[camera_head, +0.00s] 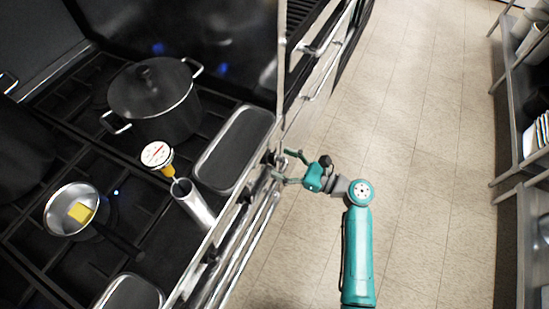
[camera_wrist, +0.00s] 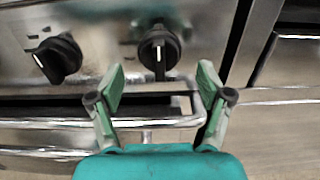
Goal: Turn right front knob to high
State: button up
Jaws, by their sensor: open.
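The right front knob (camera_wrist: 160,50) is black and round, at the right end of the stove's front panel. My gripper (camera_wrist: 161,72) is open, with one green finger on each side below the knob; the knob lies centred between the fingertips and appears untouched. In the head view my gripper (camera_head: 281,168) is at the front panel near the stove's far right corner, where it partly hides the knob.
A metal rail (camera_wrist: 70,123) runs along the front below the knobs. The tiled floor (camera_head: 420,120) is clear.

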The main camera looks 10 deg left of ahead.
aim_at(274, 160)
jog(key=shift+x, duration=1.5)
jog(key=c, duration=1.2)
